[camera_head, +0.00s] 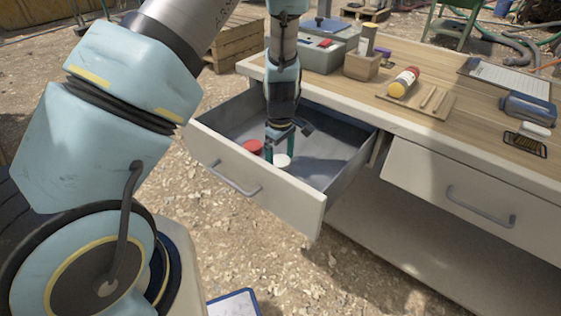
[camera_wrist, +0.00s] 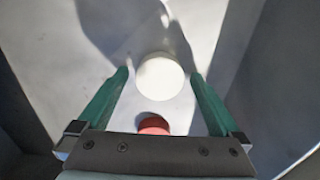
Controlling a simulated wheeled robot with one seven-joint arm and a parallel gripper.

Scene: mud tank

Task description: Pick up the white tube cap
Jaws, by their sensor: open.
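The white tube cap (camera_wrist: 160,79) is a round white disc on the grey floor of the open drawer (camera_head: 225,178). In the head view the cap (camera_head: 281,160) shows right at my fingers. My gripper (camera_wrist: 160,76) is open, with its two green fingers on either side of the cap and visible gaps between each finger and the cap. In the head view my gripper (camera_head: 280,158) reaches down into the drawer. Whether the fingertips are level with the cap is hard to tell.
A red cap (camera_head: 250,147) lies beside the white one and also shows in the wrist view (camera_wrist: 153,124), partly hidden by my gripper. The drawer walls stand around. The right drawer (camera_head: 470,195) is shut. The workbench top (camera_head: 440,65) holds bottles, a wooden block and a clipboard.

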